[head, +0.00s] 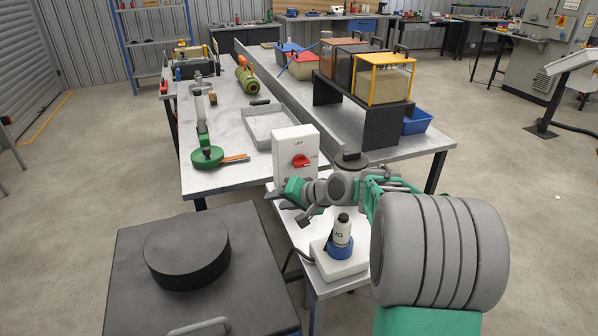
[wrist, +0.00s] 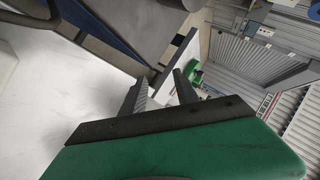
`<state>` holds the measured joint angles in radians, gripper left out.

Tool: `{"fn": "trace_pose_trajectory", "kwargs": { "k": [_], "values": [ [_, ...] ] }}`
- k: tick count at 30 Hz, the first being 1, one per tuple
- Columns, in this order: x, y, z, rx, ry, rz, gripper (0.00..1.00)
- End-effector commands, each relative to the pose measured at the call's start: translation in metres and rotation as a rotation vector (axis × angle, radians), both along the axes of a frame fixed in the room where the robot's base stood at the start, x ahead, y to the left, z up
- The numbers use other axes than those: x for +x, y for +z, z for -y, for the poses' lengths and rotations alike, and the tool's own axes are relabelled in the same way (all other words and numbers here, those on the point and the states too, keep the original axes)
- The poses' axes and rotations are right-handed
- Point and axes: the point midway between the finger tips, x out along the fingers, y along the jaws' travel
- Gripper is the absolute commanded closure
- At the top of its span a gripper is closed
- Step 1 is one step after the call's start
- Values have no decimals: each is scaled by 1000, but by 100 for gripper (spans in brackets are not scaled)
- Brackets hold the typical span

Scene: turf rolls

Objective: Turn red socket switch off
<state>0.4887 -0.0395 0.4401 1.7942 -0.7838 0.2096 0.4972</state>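The white switch box (head: 283,143) with a red rotary knob (head: 301,161) stands upright on the near end of the metal table. Small lettering that looks like "OFF" is above the knob; the knob's handle lies roughly sideways, slightly tilted. My gripper (head: 275,199) is low in front of the box, pointing left, below the knob and apart from it. In the wrist view my gripper (wrist: 160,78) has its two dark fingers spread with nothing between them. The knob does not show in the wrist view.
A white-based socket with a blue ring and grey plug (head: 341,240) stands just below my arm. A grey tray (head: 258,141) and a green-based tool (head: 207,157) lie behind on the table. A black cabinet with a round lid (head: 187,250) is at the near left.

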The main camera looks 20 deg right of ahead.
Motion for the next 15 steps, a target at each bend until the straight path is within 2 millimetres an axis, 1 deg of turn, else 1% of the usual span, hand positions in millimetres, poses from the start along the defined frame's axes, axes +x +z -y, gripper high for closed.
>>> {"fn": "trace_pose_trajectory", "kwargs": {
  "k": [1,2,3,6,7,9,11,13,15],
  "values": [
    [25,-15,38,172,-88,61,64],
    [34,-11,53,265,-123,102,64],
    [42,-7,72,371,-164,148,64],
    [47,0,113,577,-236,234,64],
    [47,3,123,622,-252,254,64],
    [45,6,139,699,-275,287,64],
    [45,9,145,733,-283,301,64],
    [50,11,145,744,-285,306,64],
    [59,12,141,743,-282,306,64]
  ]
}}
